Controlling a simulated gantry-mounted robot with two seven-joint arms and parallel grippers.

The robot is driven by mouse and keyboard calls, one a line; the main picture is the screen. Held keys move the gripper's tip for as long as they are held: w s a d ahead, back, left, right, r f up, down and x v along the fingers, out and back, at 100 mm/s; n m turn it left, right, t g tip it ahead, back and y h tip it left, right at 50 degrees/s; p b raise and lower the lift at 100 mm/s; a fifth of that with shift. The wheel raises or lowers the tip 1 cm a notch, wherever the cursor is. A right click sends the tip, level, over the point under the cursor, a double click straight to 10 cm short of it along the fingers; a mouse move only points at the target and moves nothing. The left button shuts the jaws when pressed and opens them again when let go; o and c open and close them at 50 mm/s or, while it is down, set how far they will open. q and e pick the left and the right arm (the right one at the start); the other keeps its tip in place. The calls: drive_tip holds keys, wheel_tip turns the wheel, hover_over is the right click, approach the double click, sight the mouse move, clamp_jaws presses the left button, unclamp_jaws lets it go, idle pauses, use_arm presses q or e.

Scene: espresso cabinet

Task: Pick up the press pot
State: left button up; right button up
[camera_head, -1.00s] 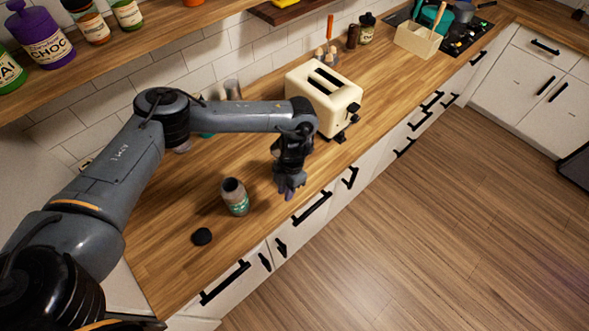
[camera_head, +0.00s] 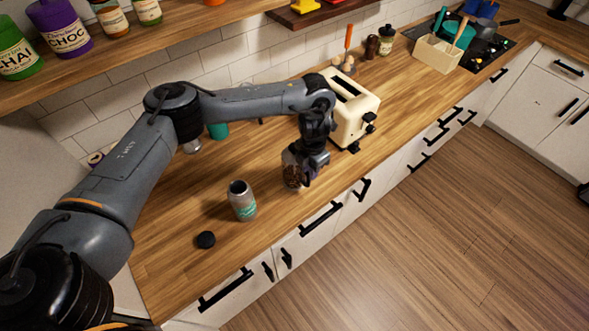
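My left gripper (camera_head: 300,168) is low over the counter in front of the toaster, pointing down. At its fingers is a small glassy vessel with dark brown inside (camera_head: 292,178). It may be the press pot, but the fingers and wrist cover much of it. I cannot tell whether the fingers are closed on it or only beside it. No other thing in view is clearly a press pot. My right gripper is not in view.
An open silver canister (camera_head: 242,200) with a teal label stands left of the gripper. A black lid (camera_head: 205,239) lies near it. A cream toaster (camera_head: 352,112) stands behind the gripper. A teal object (camera_head: 218,131) is partly hidden by my arm.

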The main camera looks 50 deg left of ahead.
use_arm(q)
drive_tip(key=shift+s+f, duration=0.25)
drive_tip(key=shift+f, duration=2.2)
clamp_jaws()
drive_tip(key=shift+r, duration=0.1)
